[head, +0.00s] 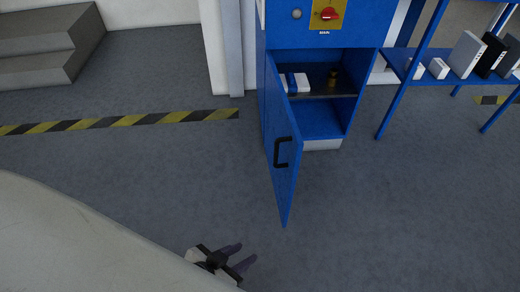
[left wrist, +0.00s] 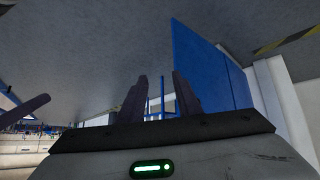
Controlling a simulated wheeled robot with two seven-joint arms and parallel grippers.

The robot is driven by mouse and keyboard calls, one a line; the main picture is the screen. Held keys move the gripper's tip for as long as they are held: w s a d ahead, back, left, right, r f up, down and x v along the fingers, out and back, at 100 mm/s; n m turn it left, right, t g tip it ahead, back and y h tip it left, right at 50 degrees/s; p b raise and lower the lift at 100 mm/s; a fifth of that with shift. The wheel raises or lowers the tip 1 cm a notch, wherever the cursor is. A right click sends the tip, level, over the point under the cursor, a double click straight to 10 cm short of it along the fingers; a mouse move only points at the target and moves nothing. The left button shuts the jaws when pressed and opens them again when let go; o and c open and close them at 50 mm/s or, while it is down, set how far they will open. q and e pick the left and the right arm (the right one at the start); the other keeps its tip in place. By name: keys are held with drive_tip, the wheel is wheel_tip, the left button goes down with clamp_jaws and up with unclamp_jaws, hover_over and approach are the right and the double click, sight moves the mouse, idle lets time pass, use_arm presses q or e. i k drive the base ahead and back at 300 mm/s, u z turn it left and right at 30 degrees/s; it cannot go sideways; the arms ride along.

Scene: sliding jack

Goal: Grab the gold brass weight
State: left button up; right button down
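The gold brass weight (head: 333,77) is small and stands upright on the dark shelf (head: 320,91) inside the blue cabinet (head: 320,122), toward the right side. The cabinet door (head: 283,180) is swung open toward me, with a black handle (head: 283,152) on it. My left gripper (head: 241,256) is low in the head view, below and left of the door, well apart from the weight. Its two dark fingers are apart and empty; they also show in the left wrist view (left wrist: 160,97), with the blue door beyond. My right gripper is not in view.
A white and blue box (head: 295,83) lies on the shelf left of the weight. A red switch (head: 328,14) is above the opening. A blue rack (head: 412,78) with boxes stands right. Grey steps (head: 45,45) are at far left. The floor before the cabinet is clear.

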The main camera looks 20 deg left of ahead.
sight(332, 79)
drive_tip(key=u, duration=0.95)
drive_tip(key=i, duration=0.7)
drive_tip(key=z, duration=0.45)
